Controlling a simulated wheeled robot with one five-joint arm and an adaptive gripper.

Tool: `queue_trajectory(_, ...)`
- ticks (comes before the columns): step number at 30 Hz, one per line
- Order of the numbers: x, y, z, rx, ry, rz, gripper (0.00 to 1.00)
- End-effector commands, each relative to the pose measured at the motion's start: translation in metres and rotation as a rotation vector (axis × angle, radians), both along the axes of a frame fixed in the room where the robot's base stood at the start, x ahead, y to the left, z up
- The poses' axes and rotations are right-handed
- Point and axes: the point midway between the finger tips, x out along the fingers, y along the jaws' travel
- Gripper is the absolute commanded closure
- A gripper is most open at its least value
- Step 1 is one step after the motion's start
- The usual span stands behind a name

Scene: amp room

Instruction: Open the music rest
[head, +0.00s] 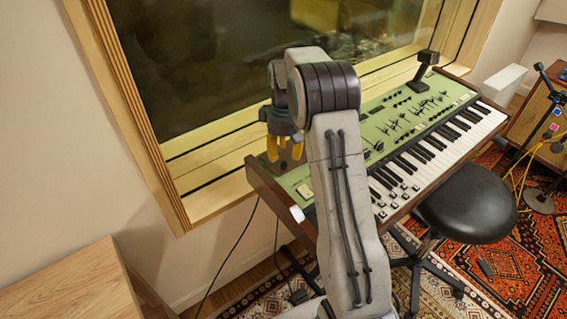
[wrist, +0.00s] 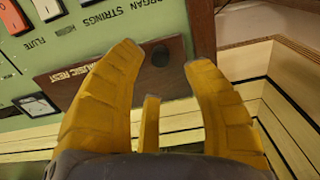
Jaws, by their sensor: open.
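The keyboard instrument (head: 402,130) has a green top panel and stands against the window sill. The music rest (wrist: 72,84) is a dark brown wooden panel lettered MUSIC REST, with a dark round spot (wrist: 160,56) near its end. It looks flat on the green top. In the head view my gripper (head: 285,155) points down over the far left end of the instrument. In the wrist view my gripper (wrist: 165,56) is open, its yellow fingers spread on either side of the dark spot. The fingers hide part of the panel; I cannot tell whether they touch it.
A black stool (head: 468,203) stands in front of the keys. A dark stand-like object (head: 424,72) is on the instrument's far right end. A window with a wooden frame (head: 190,208) is behind. A wooden surface (head: 70,288) is at lower left. Cables hang below the instrument.

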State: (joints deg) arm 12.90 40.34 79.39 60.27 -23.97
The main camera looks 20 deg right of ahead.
Motion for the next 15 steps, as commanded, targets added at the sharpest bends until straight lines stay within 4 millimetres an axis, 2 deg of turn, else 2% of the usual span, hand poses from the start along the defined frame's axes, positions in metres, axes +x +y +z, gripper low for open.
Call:
queue_trajectory(6, -0.001, 0.0, -0.028, 0.0, 0.003, 0.0, 0.55)
queue_trajectory(15, 0.0, 0.0, -0.046, 0.0, 0.0, -0.001, 0.55)
